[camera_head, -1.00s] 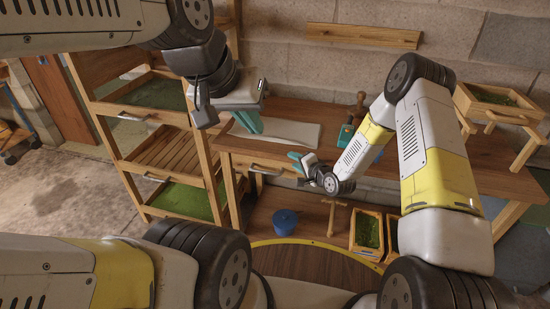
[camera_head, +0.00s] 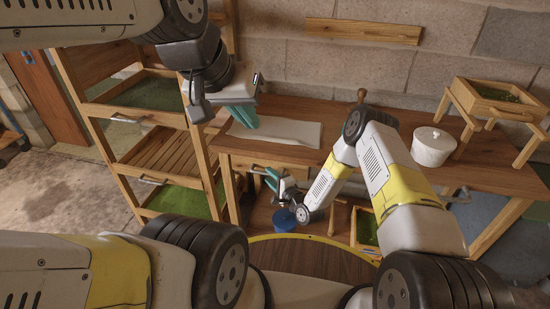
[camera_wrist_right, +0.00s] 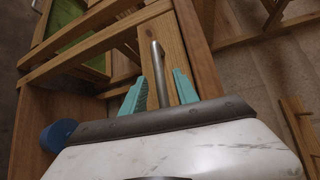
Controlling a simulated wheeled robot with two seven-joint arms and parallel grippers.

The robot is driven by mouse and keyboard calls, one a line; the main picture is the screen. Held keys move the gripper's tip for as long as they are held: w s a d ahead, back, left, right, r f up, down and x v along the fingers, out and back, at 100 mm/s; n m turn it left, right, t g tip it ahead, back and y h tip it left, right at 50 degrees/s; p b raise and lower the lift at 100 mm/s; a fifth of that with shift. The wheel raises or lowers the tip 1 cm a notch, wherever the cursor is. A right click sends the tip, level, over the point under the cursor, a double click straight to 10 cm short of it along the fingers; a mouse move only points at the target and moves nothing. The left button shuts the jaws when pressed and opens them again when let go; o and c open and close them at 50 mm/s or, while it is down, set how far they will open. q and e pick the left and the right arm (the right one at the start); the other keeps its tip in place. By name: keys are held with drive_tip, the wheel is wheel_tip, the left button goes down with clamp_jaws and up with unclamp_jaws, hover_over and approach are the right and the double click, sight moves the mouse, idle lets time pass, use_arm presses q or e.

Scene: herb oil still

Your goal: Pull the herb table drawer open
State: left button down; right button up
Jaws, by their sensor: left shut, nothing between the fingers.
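The herb table (camera_head: 310,151) is wooden. Whether the drawer stands out from the table is unclear. My left gripper (camera_head: 243,117), teal fingers together and empty, hangs over the table's left end.
A pale board (camera_head: 285,131) lies on the table, and a white lidded pot (camera_head: 432,147) stands at its right. A slatted rack (camera_head: 160,155) stands left.

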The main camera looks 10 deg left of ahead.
drive_tip(key=shift+x, duration=1.4)
clamp_jaws()
idle(0.4)
